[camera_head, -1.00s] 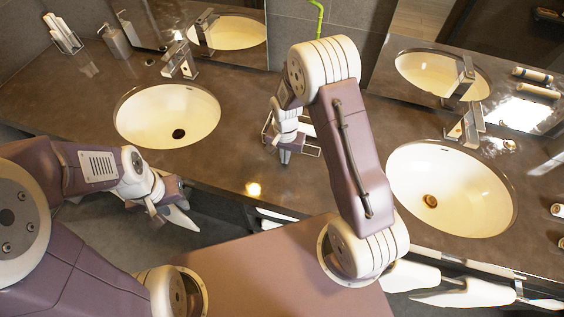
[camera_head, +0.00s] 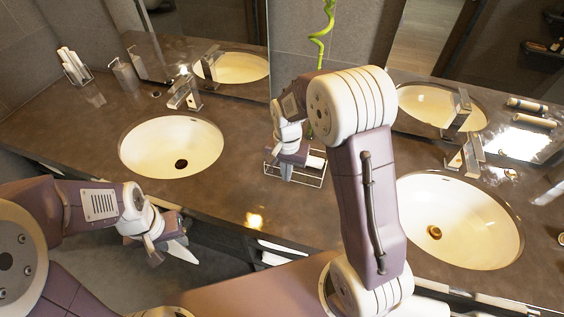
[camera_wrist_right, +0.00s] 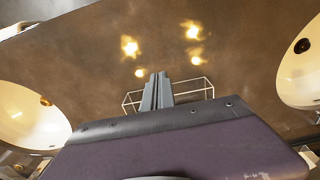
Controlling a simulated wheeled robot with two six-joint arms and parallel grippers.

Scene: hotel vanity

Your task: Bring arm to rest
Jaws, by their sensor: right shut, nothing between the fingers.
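My right gripper (camera_head: 287,174) hangs fingertips down in front of the wire rack on the counter, overlapping it in the head view. It is shut and empty. Its two grey fingers also lie together in the right wrist view (camera_wrist_right: 157,78), over the rack. My left gripper (camera_head: 169,257) is at the lower left, in front of the counter's front edge. Its fingers are apart, with nothing seen between them. The right arm is bent, with its elbow high in the middle of the head view.
A small wire rack (camera_head: 316,182) stands between the left sink (camera_head: 150,150) and the right sink (camera_head: 480,225). A green twisted stalk (camera_head: 318,47) rises behind. Counter between sinks is mostly bare.

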